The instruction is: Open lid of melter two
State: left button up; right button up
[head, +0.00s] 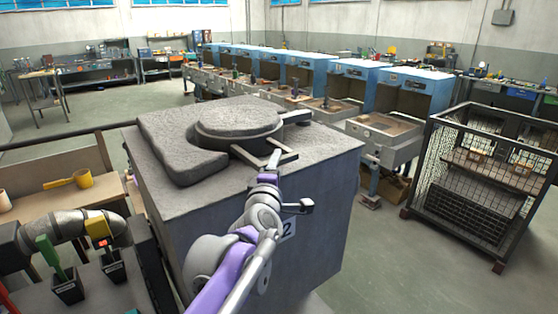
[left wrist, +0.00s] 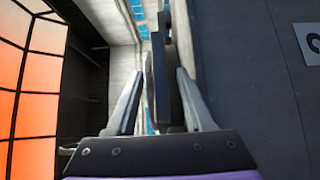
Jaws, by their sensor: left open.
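Melter two is the large grey block (head: 230,225) in the middle of the head view, with a plate marked 2 (head: 288,229) on its side. Its round, rough grey lid (head: 238,117) lies flat on the top, looking shut. My left gripper (head: 270,156) is at the near edge of the top, just in front of the lid. In the left wrist view the open fingers (left wrist: 160,105) have a dark upright bar-like part (left wrist: 160,75) between them. I cannot tell whether they touch it. The number plate also shows in the left wrist view (left wrist: 312,40). My right gripper is not in view.
A thick grey slab (head: 180,150) lies beside the lid. A wire cage (head: 480,175) stands on the right. A row of blue-hooded stations (head: 345,85) stands behind. A wooden bench with a yellow ladle (head: 82,179) and a yellow-handled tool (head: 98,228) are at left.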

pick_arm(q)
jog(key=shift+w+d, duration=0.25)
jog(key=shift+w, duration=1)
grip_shut()
dwell(0.5)
